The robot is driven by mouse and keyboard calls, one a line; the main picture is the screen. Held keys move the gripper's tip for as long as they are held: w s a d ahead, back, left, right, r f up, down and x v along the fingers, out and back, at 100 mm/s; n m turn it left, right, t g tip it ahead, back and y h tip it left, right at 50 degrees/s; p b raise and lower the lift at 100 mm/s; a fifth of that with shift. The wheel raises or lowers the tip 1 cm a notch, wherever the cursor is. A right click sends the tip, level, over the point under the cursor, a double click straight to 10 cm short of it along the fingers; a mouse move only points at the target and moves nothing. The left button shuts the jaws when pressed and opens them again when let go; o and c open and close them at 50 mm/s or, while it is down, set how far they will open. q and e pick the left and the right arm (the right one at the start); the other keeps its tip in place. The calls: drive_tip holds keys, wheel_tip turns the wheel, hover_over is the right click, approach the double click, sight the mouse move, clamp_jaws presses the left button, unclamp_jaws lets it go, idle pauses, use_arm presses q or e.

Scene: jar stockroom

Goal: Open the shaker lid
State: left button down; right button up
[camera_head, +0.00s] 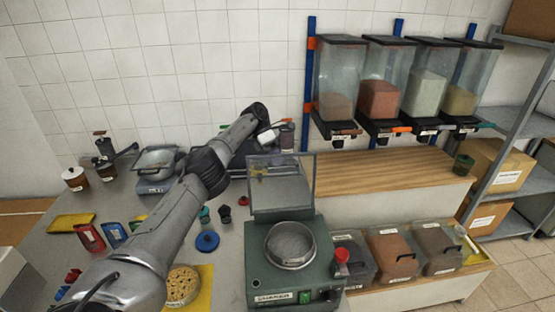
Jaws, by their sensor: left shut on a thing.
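The green shaker (285,278) stands on the bench at lower centre, with a round metal sieve (290,246) uncovered on top. Its clear, framed lid (283,190) stands raised, nearly upright, at the back of the shaker. My left arm reaches in from the lower left. Its gripper (270,138) is at the lid's upper edge, shut on the lid; the fingertips are small and their exact contact is hard to see. My right gripper is not in view.
Lidded bins (395,250) stand close on the right, below a wooden shelf (390,172). Clear dispensers (380,85) hang above. A blue disc (207,241) and small cups lie left of the shaker.

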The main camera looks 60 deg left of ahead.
use_arm(q)
drive_tip(key=c, duration=1.2)
unclamp_jaws()
drive_tip(key=shift+s+a+f, duration=0.15)
drive_tip(key=shift+a+f, duration=0.1)
drive_tip(key=shift+f, duration=0.4)
drive_tip(key=shift+o, duration=0.3)
drive_tip(key=shift+d, duration=0.1)
drive_tip(key=shift+r, duration=0.25)
drive_tip(key=w+d+r+b, duration=0.4)
drive_tip(key=d+r, duration=0.6)
drive_tip(key=r, duration=0.1)
drive_tip(key=shift+w+d, duration=0.35)
drive_tip(key=shift+w, duration=0.05)
